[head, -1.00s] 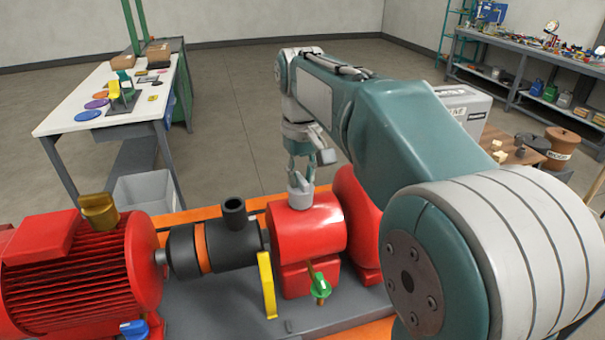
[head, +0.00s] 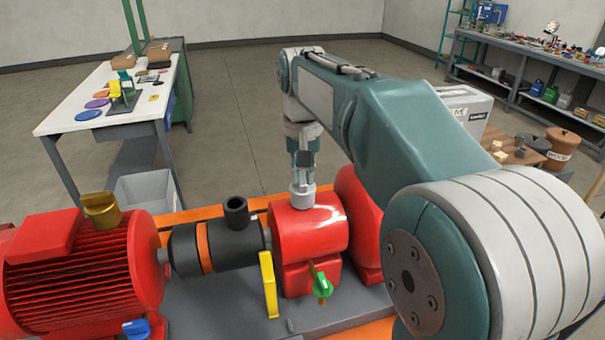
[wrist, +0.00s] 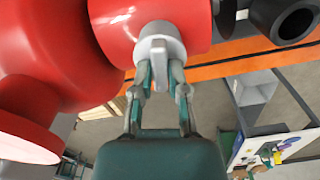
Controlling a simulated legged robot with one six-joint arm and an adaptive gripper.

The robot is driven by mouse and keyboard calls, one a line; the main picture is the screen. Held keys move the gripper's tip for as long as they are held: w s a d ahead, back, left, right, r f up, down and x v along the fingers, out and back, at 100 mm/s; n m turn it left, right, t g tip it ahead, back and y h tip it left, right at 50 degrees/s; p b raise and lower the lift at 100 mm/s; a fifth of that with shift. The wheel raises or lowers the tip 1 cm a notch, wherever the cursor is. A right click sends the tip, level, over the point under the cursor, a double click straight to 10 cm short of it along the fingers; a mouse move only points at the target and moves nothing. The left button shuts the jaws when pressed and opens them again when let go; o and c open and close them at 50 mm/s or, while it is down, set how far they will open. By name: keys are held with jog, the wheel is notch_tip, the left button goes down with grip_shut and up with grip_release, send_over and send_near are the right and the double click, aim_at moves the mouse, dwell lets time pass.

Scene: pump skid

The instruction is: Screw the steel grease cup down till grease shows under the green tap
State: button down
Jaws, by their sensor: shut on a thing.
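The steel grease cup (head: 302,196) stands upright on top of the red pump housing (head: 308,232). It also shows in the wrist view (wrist: 160,38), with a bar across its top. My gripper (head: 303,178) comes down from above and is shut on the cup's top bar; both fingers also show there in the wrist view (wrist: 159,80). The green tap (head: 322,286) sits low on the front of the red housing. I see no grease under it in the head view, though the spot is small.
A yellow lever (head: 268,284) stands left of the green tap. A black coupling with an upright stub (head: 236,212) and a red motor (head: 80,265) with a brass cup (head: 101,209) lie further left. A grey bin (head: 146,191) stands behind the skid.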

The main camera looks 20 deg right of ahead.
aim_at(301, 176)
jog(key=shift+f+m, duration=0.1)
jog(key=shift+m, duration=2.1)
jog(key=c, duration=0.6)
grip_release()
jog(key=shift+c, duration=0.2)
jog(key=shift+a, duration=0.1)
notch_tip(301, 176, up, 12)
jog(key=shift+w, duration=0.1)
